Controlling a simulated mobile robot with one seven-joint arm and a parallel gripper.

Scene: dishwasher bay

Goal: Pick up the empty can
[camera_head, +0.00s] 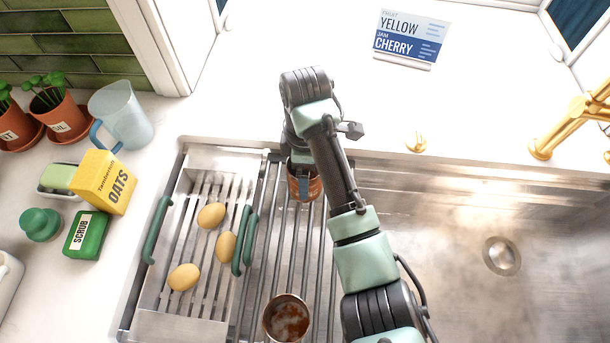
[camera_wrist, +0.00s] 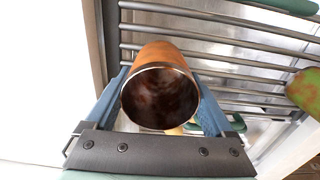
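An orange-brown can (camera_head: 305,188) is at the far end of the bar rack, below my wrist. In the wrist view the can (camera_wrist: 160,95) turns its open mouth to the camera; its inside is empty, with dark brown stains. The blue fingers of my gripper (camera_wrist: 162,88) lie along both sides of the can and appear closed on it. In the head view my gripper (camera_head: 303,178) is partly hidden by my arm. I cannot tell whether the can touches the rack. A second open can (camera_head: 287,318), stained brown inside, stands on the near end of the rack.
A slotted drainer tray (camera_head: 180,325) with green handles holds three yellow-brown, egg-shaped items (camera_head: 211,216) left of the bar rack (camera_head: 262,290). An oats box (camera_head: 103,182), green scrub box (camera_head: 86,235) and blue jug (camera_head: 122,115) stand left. The sink basin (camera_head: 450,270) is clear.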

